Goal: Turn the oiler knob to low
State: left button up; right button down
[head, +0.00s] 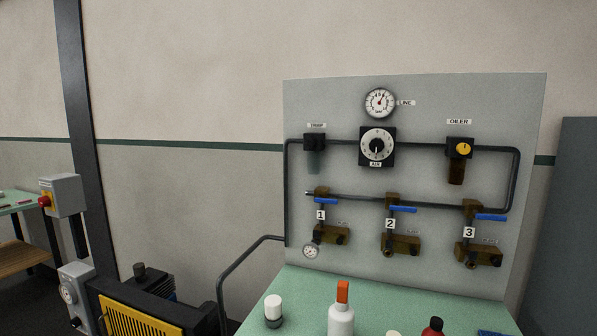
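The oiler (459,148) is a black block on the right of the grey panel, under a label reading OILER. Its knob (464,148) is yellow and round, with a small dark mark near its top. A dark amber bowl (456,173) hangs below the block. Any low marking around the knob is too small to read. Neither of my grippers shows in the head view, and nothing touches the knob.
The panel (340,100) also carries a LINE gauge (380,103), a large AIR dial (377,146) and three blue-handled valves (404,209). Bottles (341,312) stand on the green bench (300,285) below. A bent dark rail (240,262) is at the bench's left.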

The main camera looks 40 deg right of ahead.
aim_at(461, 148)
jog(key=z, duration=1.7)
